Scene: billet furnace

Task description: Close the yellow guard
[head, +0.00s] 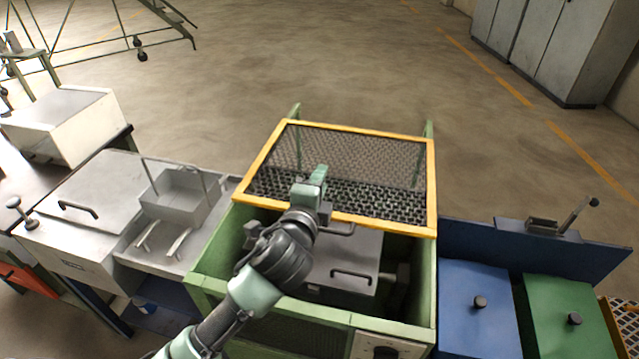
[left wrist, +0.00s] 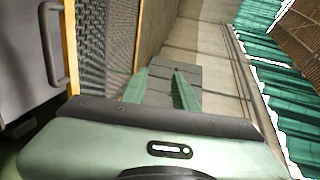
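The yellow guard (head: 436,190) is a yellow frame with dark mesh, on the green machine (head: 212,250) in the middle of the head view. It is open: it sits over the rear, and the front of the machine's bay is uncovered. A dark handle (head: 340,230) shows at its near edge, partly behind my arm. My left gripper (head: 312,186) appears over the mesh near that edge; I cannot tell if it touches. In the left wrist view its two green fingers (left wrist: 160,88) are apart with nothing between them. The guard's yellow edge (left wrist: 71,45) is left of them. My right gripper is out of view.
A grey lidded box (head: 345,262) with a handle lies inside the bay. A grey bench with a wire-handled tray (head: 182,198) stands left. Blue (head: 478,310) and green (head: 562,318) lidded bins stand right.

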